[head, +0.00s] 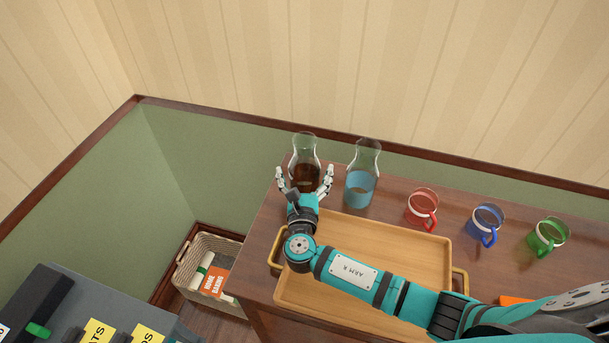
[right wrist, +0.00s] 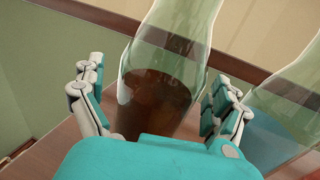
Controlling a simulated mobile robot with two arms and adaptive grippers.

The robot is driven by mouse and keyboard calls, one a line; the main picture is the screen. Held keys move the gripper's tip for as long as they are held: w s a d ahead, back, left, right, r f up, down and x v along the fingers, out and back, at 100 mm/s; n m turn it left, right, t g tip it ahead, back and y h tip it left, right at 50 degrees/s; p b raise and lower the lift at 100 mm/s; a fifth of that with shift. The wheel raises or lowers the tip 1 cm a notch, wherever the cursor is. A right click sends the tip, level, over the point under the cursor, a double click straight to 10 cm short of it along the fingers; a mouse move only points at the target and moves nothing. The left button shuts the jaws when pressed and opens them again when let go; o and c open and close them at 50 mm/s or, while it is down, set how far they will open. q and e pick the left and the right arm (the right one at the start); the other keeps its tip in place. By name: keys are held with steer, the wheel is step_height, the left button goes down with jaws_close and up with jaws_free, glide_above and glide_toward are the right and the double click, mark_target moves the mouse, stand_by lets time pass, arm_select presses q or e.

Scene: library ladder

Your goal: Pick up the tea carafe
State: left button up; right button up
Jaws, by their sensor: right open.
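The tea carafe (head: 304,172) is clear glass with dark brown liquid. It stands upright at the back left of the wooden table. My right gripper (head: 305,180) is open, with its fingers on either side of the carafe's lower body. In the right wrist view the carafe (right wrist: 160,85) stands between the fingers of the gripper (right wrist: 158,105), and a gap shows on the left side. Whether the right finger touches the glass is hard to tell. The near base of the carafe is hidden by my palm. My left gripper is not in view.
A carafe with blue liquid (head: 361,185) stands close on the right. Red (head: 422,207), blue (head: 486,223) and green (head: 548,236) mugs stand farther right. A wooden tray (head: 420,240) lies under my right arm. A basket (head: 190,268) is on the floor, left of the table.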

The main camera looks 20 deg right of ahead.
steer(key=shift+w+d, duration=0.2)
steer(key=shift+w, duration=0.3)
steer(key=shift+s, duration=0.1)
steer(key=c, duration=1.7)
steer(key=shift+r, duration=0.15)
